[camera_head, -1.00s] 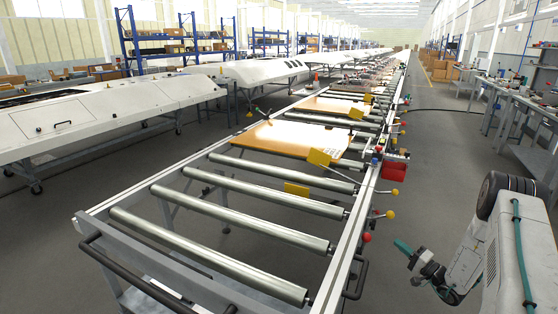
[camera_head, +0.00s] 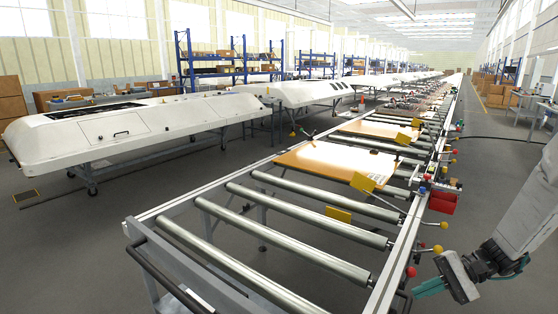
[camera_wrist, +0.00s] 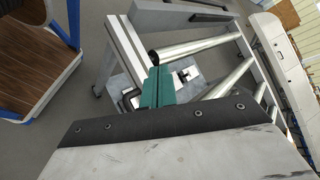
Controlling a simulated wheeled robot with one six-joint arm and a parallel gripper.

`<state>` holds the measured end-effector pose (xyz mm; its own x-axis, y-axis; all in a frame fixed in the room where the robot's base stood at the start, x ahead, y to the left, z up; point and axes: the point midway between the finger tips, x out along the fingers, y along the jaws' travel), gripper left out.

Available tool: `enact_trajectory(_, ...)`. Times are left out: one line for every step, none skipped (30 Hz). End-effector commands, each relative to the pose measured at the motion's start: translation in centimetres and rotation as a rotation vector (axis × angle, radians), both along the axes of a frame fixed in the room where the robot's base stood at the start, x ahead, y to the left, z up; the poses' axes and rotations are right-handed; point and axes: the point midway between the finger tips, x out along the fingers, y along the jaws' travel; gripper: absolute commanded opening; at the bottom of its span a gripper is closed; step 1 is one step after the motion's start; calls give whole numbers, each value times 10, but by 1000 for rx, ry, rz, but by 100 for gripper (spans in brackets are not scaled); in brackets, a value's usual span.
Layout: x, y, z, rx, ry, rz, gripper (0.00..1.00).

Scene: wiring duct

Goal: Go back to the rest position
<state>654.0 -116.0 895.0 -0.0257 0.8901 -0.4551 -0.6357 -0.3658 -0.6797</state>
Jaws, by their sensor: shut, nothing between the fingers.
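My gripper (camera_head: 430,288) is at the lower right in the head view, with teal fingers pointing left. It is beside the right rail of the roller conveyor (camera_head: 388,290), near its front end. In the wrist view my gripper's teal fingers (camera_wrist: 157,88) are together and hold nothing. The conveyor's metal rollers (camera_wrist: 195,45) and its end frame show beyond the fingers. I cannot tell the exact gap between the gripper and the rail.
An orange-brown board (camera_head: 325,160) lies on the rollers farther along. Knobbed levers and a red box (camera_head: 442,202) stick out along the right rail. White covered machines (camera_head: 130,130) stand at the left. A wood-grained surface (camera_wrist: 35,50) shows in the wrist view.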

Motion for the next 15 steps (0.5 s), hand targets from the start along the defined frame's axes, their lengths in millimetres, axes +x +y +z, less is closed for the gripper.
enact_trajectory(-13, 10, 19, -60, 13, 54, 0)
enact_trajectory(-22, 15, 27, -94, 27, 80, 0)
enact_trajectory(-32, 21, 37, -141, 41, 117, 0)
enact_trajectory(-41, 24, 45, -178, 50, 143, 0)
enact_trajectory(-49, 28, 52, -215, 56, 166, 0)
enact_trajectory(-60, 32, 62, -264, 64, 196, 0)
enact_trajectory(-68, 35, 68, -301, 67, 218, 0)
enact_trajectory(-76, 38, 75, -340, 67, 239, 0)
enact_trajectory(-87, 41, 83, -392, 66, 266, 0)
enact_trajectory(-95, 43, 89, -430, 64, 284, 0)
enact_trajectory(-103, 45, 95, -467, 60, 302, 0)
enact_trajectory(-113, 47, 102, -517, 52, 323, 0)
enact_trajectory(-120, 49, 108, -556, 43, 340, 0)
enact_trajectory(-128, 50, 113, -593, 34, 353, 0)
enact_trajectory(-137, 51, 120, -641, 18, 372, 0)
